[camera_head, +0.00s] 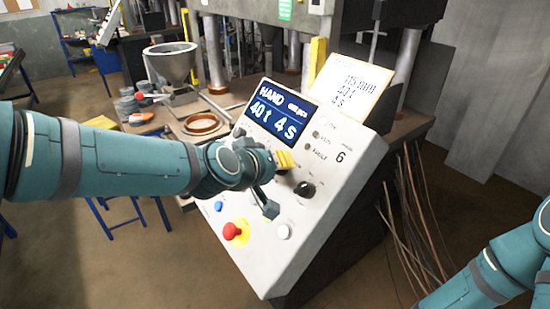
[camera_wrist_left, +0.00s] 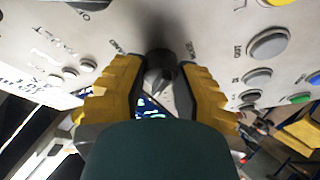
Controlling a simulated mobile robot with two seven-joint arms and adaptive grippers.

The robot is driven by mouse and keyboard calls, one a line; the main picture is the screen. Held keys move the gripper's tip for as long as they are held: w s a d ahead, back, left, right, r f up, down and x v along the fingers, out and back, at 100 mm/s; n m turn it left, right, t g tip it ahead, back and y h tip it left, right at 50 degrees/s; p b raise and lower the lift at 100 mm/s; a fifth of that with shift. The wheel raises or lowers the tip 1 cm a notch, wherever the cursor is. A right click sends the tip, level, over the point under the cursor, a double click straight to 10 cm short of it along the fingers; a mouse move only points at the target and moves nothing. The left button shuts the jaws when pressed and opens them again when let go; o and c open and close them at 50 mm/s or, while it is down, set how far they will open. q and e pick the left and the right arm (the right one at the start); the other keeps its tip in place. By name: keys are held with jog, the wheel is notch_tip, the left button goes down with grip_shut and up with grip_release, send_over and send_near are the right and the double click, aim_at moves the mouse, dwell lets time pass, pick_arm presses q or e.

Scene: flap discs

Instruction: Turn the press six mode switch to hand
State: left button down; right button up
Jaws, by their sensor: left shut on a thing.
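The press six control panel (camera_head: 262,262) is a sloped light box marked 6, and its blue display (camera_head: 270,113) reads HAND, 40 t, 4 s. My left gripper (camera_head: 283,163) is at the panel face, its yellow finger pads showing beside a separate black knob (camera_head: 304,189). In the left wrist view my left gripper (camera_wrist_left: 160,80) is shut on a dark switch knob (camera_wrist_left: 160,64), which I take as the mode switch, with one yellow pad on each side.
A handwritten card (camera_head: 350,87) stands behind the panel. Cables hang on the right. A hopper (camera_head: 172,62) stands on the bench behind.

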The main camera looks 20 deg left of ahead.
dwell(0.4)
pick_arm(q)
jog(key=c, duration=0.6)
grip_release()
jog(key=shift+w, duration=0.15)
jog(key=shift+s, duration=0.2)
jog(key=v, duration=1.1)
jog(key=shift+s+a+r, duration=0.1)
jog(key=shift+s+r, duration=0.1)
jog(key=shift+s, duration=0.1)
